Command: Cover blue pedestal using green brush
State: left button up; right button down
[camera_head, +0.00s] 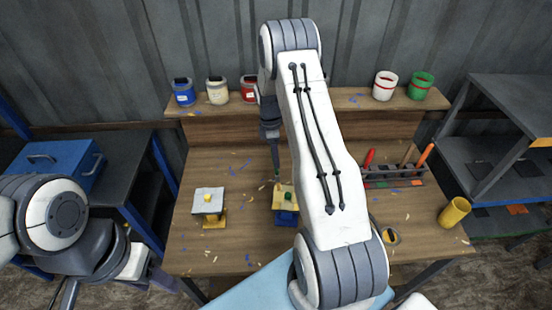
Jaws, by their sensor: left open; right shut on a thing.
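The blue pedestal (287,218) stands mid-table, with a pale yellow piece (280,189) on top bearing a small green spot (289,196). My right arm crosses the middle of the view and hides some of the table. My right gripper (271,143) points down behind and above the blue pedestal, a little to its left. It is shut on a thin, dark tool, apparently the brush (276,162); its colour is not clear, and I cannot tell whether its tip touches anything. My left gripper (98,268) is at the lower left, off the table, open and partly hidden.
A yellow pedestal (213,222) with a grey-white top stands left of the blue one. Paint cans (184,92) line the back shelf. A tool rack (392,178), a yellow cup (454,212) and a small dark-and-yellow object (392,236) are at right. The table's front left is clear.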

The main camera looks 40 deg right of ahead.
notch_tip(320, 180, up, 2)
jog(key=shift+r+p, duration=0.2)
jog(key=shift+p, duration=0.35)
jog(key=s+d, duration=0.4)
jog(key=d, duration=0.3)
jog(key=shift+s+f, duration=0.2)
jog(key=shift+f, duration=0.15)
jog(key=shift+f+b, duration=1.25)
jog(key=shift+f, duration=0.45)
jog(key=shift+f+b, duration=0.4)
jog(key=shift+f, duration=0.15)
